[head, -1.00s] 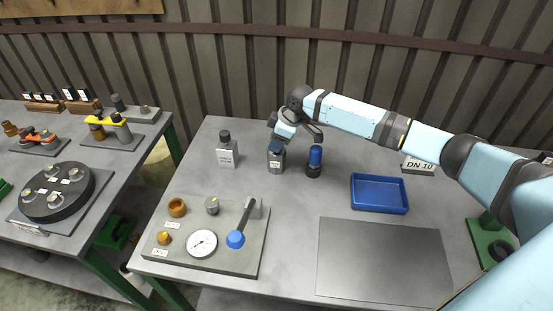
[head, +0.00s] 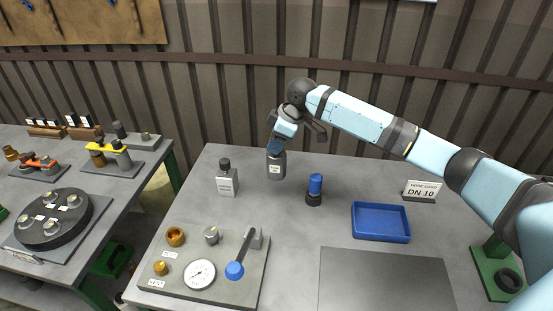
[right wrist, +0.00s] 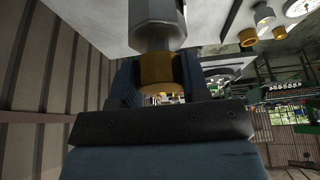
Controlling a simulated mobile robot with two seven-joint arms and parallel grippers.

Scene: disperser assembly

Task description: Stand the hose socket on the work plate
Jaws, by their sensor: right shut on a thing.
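My right gripper (head: 275,146) is shut on the top of a grey, labelled piece (head: 276,166), which I take to be the hose socket. It hangs upright over the back of the table. In the right wrist view, the dark fingers (right wrist: 158,85) clasp its brass neck (right wrist: 158,68), and its grey body (right wrist: 157,22) extends beyond them. The work plate (head: 385,280), a flat grey sheet, lies bare at the front right of the table. My left gripper is not in view.
A grey bottle (head: 227,180) stands left of the held piece, and a blue-topped black part (head: 314,190) right of it. A blue tray (head: 381,236) lies behind the work plate. A gauge panel (head: 233,284) is at front left, a DN 10 sign (head: 420,191) at back right.

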